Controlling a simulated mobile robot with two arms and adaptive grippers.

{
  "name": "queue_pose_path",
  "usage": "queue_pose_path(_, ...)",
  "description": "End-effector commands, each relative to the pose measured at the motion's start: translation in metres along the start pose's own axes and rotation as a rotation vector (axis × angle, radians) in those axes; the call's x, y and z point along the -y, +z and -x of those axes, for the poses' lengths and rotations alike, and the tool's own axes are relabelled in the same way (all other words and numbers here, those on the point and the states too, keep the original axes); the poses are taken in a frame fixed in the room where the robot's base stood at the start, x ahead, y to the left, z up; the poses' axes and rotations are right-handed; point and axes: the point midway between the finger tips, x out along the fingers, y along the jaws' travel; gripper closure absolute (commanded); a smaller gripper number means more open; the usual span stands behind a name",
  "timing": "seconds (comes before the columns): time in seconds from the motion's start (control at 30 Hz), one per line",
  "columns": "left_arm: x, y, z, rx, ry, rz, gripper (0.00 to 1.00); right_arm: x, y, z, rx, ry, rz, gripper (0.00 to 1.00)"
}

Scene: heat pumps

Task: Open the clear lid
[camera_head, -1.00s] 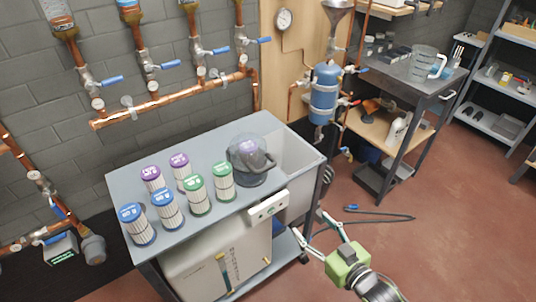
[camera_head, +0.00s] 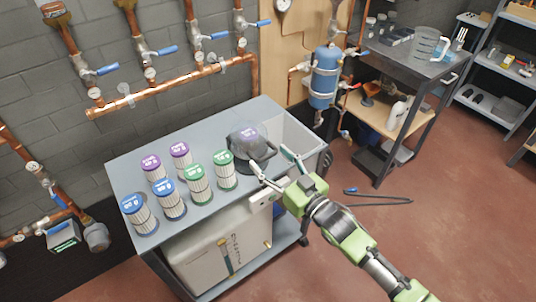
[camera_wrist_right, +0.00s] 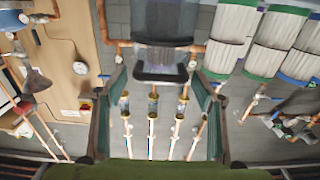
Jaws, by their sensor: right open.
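The clear lid (camera_head: 246,130) is a see-through dome on a dark round housing (camera_head: 240,152) at the back right of the grey cart top. It looks closed. A purple-topped item shows through it. A dark loop handle (camera_head: 268,157) sticks out on the lid's right front side. My right gripper (camera_head: 272,160) is open and empty, its two fingers spread close around or beside the handle; contact cannot be told. In the right wrist view the dark handle (camera_wrist_right: 160,70) shows ahead, between the spread fingers (camera_wrist_right: 160,88). My left gripper is out of view.
Several filter cartridges with blue, purple and green caps (camera_head: 168,199) stand on the cart top (camera_head: 200,145) left of the lid. A grey sink basin (camera_head: 290,135) lies to its right. Copper pipes (camera_head: 170,92) run along the wall behind.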

Motion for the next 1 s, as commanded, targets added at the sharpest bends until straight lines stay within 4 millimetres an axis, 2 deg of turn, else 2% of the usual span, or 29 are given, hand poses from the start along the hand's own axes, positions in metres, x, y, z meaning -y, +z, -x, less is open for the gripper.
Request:
queue_pose_path(0.1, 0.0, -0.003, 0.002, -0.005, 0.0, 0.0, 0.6, 0.0, -0.001, -0.013, -0.001, 0.001, 0.0, 0.37)
queue_pose_path(0.2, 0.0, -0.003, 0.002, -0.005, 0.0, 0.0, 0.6, 0.0, 0.0, -0.017, 0.001, 0.0, 0.0, 0.37)
queue_pose_path(0.47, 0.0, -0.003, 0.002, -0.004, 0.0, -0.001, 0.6, 0.0, 0.0, -0.019, 0.0, 0.0, 0.0, 0.37)
queue_pose_path(0.5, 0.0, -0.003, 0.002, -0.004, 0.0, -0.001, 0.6, 0.0, 0.0, -0.019, 0.0, 0.0, 0.0, 0.4)
queue_pose_path(0.67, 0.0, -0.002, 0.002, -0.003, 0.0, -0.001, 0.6, 0.0, 0.0, -0.018, 0.001, 0.001, 0.0, 0.81)
queue_pose_path(0.87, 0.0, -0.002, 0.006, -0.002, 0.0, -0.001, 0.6, -0.002, -0.004, -0.021, 0.011, 0.001, 0.002, 0.82)
queue_pose_path(1.0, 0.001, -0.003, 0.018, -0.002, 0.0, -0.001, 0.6, -0.008, -0.014, -0.028, 0.047, 0.003, 0.004, 0.82)
